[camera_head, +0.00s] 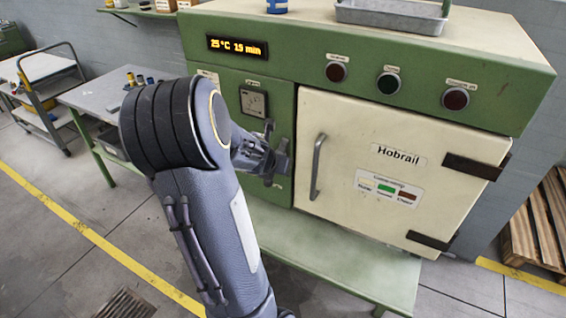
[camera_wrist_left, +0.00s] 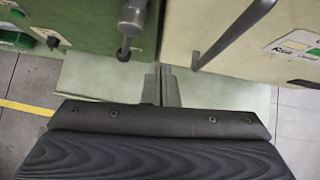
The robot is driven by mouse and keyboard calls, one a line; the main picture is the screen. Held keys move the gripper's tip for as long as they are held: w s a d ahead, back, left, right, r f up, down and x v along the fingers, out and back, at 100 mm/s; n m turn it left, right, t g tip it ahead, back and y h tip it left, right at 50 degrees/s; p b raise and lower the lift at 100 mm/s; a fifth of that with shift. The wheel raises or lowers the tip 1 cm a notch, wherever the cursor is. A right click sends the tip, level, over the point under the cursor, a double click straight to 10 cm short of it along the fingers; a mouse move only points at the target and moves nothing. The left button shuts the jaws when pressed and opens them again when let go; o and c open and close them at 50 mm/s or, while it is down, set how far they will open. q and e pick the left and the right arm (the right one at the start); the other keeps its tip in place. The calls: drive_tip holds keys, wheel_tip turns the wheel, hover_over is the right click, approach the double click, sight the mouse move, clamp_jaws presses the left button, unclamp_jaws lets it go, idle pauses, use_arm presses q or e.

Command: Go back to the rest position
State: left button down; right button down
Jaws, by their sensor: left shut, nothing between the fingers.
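My left arm reaches in from the lower left in the head view, and its left gripper (camera_head: 279,160) is in front of the green oven (camera_head: 385,48), left of the white door. The left wrist view shows the gripper's two fingers (camera_wrist_left: 162,85) together with nothing between them. The oven door (camera_head: 390,150) looks closed, and its vertical handle (camera_head: 317,167) is to the right of the gripper, apart from it. The handle also shows in the wrist view (camera_wrist_left: 235,35). A grey knob-ended lever (camera_wrist_left: 131,22) is close to the left fingers. My right gripper is not in view.
A green shelf (camera_head: 350,262) juts out below the oven door. A grey side table (camera_head: 105,97) with small items and a cart (camera_head: 45,75) stand at left. A metal tray (camera_head: 390,14) is on top of the oven. A wooden pallet (camera_head: 540,230) lies at right.

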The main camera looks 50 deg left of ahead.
use_arm(q)
drive_tip(key=shift+s+d+r, duration=0.15)
drive_tip(key=shift+s+r, duration=0.1)
drive_tip(key=shift+s, duration=0.05)
drive_tip(key=d+r+n+b, duration=0.2)
drive_tip(key=d+r+n, duration=0.3)
drive_tip(key=d+n, duration=0.85)
drive_tip(key=s+d+f+n+h, duration=0.1)
drive_tip(key=s+d+n+h, duration=0.2)
drive_tip(key=d+n, duration=0.3)
drive_tip(key=s+d+f+n+g+h+b, duration=0.1)
drive_tip(key=s+d+n+h, duration=0.2)
drive_tip(key=d, duration=0.5)
drive_tip(key=s+d+f+n+g+h+b, duration=0.1)
drive_tip(key=s+d+f+n+h, duration=0.1)
drive_tip(key=s+d+n, duration=0.3)
drive_tip(key=d+n, duration=0.2)
drive_tip(key=n, duration=0.1)
drive_tip(key=shift+n+h, duration=0.35)
drive_tip(key=shift+h, duration=0.05)
drive_tip(key=shift+d, duration=0.1)
